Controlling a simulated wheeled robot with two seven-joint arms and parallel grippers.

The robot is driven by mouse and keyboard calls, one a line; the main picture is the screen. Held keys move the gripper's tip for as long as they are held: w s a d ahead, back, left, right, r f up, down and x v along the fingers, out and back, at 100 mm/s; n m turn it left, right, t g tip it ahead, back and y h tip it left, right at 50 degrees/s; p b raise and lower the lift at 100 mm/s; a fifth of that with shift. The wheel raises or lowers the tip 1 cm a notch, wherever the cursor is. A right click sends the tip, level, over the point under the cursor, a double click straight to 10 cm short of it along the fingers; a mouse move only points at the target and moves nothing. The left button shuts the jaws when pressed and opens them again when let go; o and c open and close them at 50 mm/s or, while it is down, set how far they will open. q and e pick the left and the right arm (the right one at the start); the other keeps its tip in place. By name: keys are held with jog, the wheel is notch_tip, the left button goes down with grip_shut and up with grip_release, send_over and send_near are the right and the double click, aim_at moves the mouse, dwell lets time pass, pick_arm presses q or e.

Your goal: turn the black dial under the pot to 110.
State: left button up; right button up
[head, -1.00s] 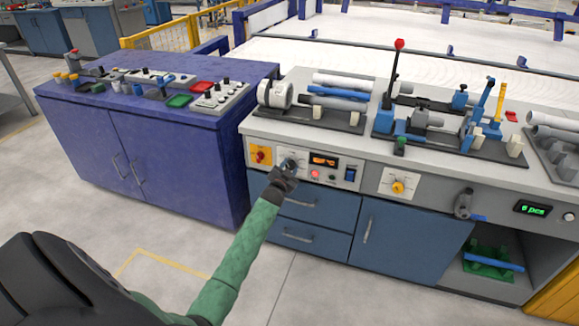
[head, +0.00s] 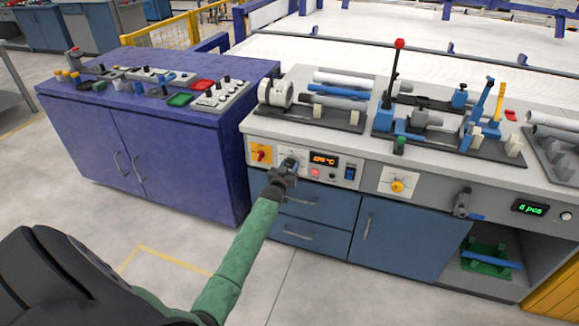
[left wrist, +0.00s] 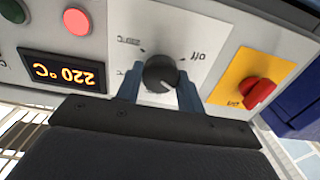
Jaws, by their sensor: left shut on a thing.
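The black dial (left wrist: 160,73) is a round knob on a white marked plate on the front panel, between the red knob and the orange display. My left gripper (left wrist: 159,94) has a finger on each side of the dial and is shut on it. In the head view, my left gripper (head: 287,167) comes from below and mostly hides the dial. The orange display (left wrist: 63,72) shows upside down in the left wrist view and seems to read 220 °C. In the head view the display (head: 324,160) is too small to read surely. My right gripper is not in view.
A red knob on a yellow plate (head: 261,154) is left of the dial. A red button (head: 315,172) and a blue switch (head: 350,173) are to its right. A white round housing (head: 274,93) and several pipes (head: 338,91) are on the bench above. The floor in front is clear.

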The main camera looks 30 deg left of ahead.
pick_arm(q)
jog(key=shift+f, duration=0.15)
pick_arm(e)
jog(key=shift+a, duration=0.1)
pick_arm(q)
jog(key=o, duration=1)
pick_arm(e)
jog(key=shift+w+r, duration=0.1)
pick_arm(q)
jog(key=shift+s, duration=0.1)
jog(key=shift+s+d, duration=0.15)
jog(key=shift+s, duration=0.45)
jog(key=b+v, duration=0.1)
jog(key=v, duration=0.5)
jog(key=shift+s, duration=0.2)
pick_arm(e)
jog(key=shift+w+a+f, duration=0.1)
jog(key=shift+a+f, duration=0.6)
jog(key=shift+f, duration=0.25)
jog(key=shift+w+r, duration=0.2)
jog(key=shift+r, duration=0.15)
